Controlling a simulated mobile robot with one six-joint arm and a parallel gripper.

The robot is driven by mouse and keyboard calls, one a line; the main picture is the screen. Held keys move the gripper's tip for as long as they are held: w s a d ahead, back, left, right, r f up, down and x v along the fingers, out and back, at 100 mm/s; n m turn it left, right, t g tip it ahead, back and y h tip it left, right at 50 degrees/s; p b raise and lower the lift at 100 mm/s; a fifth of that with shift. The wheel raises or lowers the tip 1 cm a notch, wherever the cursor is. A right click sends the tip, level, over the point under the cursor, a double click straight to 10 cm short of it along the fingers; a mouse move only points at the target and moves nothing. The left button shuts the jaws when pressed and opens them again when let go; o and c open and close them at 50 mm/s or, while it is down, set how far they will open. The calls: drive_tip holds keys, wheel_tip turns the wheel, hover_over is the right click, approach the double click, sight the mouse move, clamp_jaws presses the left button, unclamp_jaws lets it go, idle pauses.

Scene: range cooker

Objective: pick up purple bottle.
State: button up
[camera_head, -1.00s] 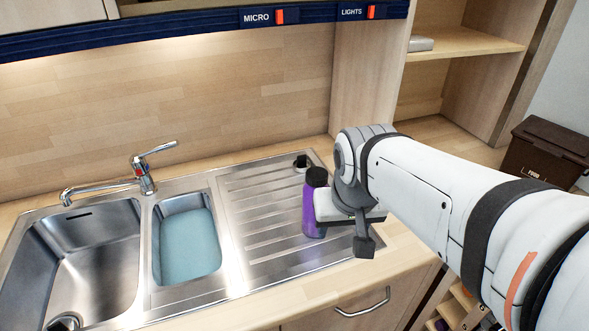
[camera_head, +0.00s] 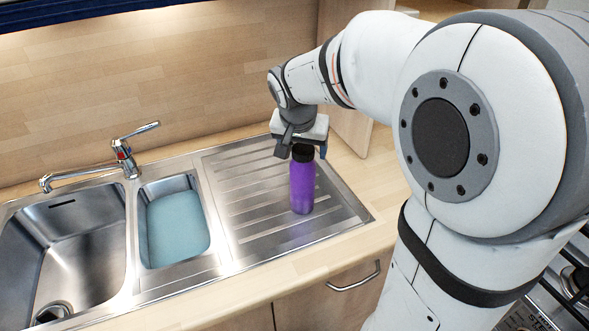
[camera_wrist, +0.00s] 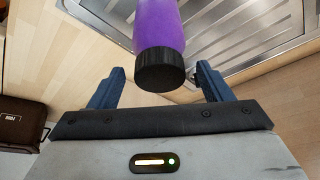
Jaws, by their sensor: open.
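The purple bottle (camera_head: 302,182) with a black cap stands upright on the ridged drainboard of the sink in the head view. In the wrist view the bottle (camera_wrist: 158,25) shows at the top centre, its black cap toward my gripper. My gripper (camera_head: 303,146) is at the height of the cap, just behind or around the top of the bottle. In the wrist view the two blue fingers of my gripper (camera_wrist: 158,80) are apart, with the cap between or just beyond their tips. I cannot tell if they touch it.
The steel drainboard (camera_head: 240,197) is otherwise clear around the bottle. A tap (camera_head: 122,160) and two basins, the smaller one with a teal bottom (camera_head: 178,228), lie to the left. A wooden wall panel stands behind. A brown bin (camera_wrist: 22,125) shows in the wrist view.

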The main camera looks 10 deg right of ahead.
drive_tip(key=shift+w+d+f, duration=0.1)
drive_tip(key=shift+w+f, duration=0.1)
drive_tip(key=shift+f, duration=0.45)
drive_tip(key=shift+c, duration=0.5)
clamp_jaws()
